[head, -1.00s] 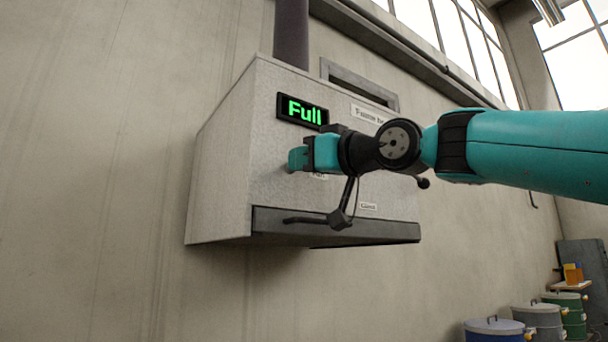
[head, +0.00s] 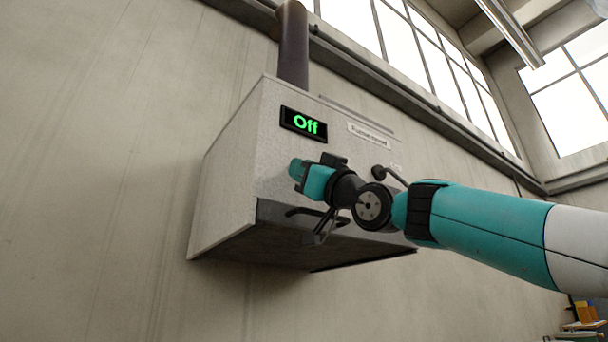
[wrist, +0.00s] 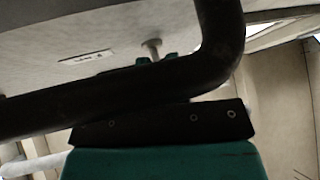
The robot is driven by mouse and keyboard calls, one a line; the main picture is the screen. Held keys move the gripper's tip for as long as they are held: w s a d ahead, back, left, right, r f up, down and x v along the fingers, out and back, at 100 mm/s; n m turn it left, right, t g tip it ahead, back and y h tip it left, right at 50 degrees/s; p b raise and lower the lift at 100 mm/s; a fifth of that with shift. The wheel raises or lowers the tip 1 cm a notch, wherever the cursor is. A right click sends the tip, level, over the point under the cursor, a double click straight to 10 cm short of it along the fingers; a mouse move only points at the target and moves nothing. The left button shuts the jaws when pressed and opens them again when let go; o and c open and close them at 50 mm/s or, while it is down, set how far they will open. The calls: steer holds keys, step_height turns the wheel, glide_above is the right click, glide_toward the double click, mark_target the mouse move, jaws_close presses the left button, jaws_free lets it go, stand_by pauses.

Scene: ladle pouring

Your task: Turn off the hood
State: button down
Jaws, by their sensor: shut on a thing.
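The fume hood (head: 225,190) is a pale grey box on the wall. Its display (head: 303,123) reads "Off" in green letters. My gripper (head: 297,170) is at the left part of the hood's front face, below the display. In the wrist view, the teal fingertips (wrist: 157,60) are close together at a small pale knob (wrist: 152,46) that stands out from the hood face. The gripper is shut on this knob. In the head view, the gripper hides the knob.
A white label (head: 369,135) sits right of the display, and a dark duct (head: 293,45) rises from the hood top. A dark curved bar (wrist: 225,40) crosses the wrist view in front of the fingers. Bare wall (head: 100,170) lies to the left.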

stand_by(0.3)
steer(key=c, duration=1.1)
jaws_free()
steer(key=b+v, duration=0.9)
steer(key=v, duration=0.8)
steer(key=shift+f+b, duration=0.2)
steer(key=shift+b, duration=0.2)
steer(key=shift+d, duration=0.1)
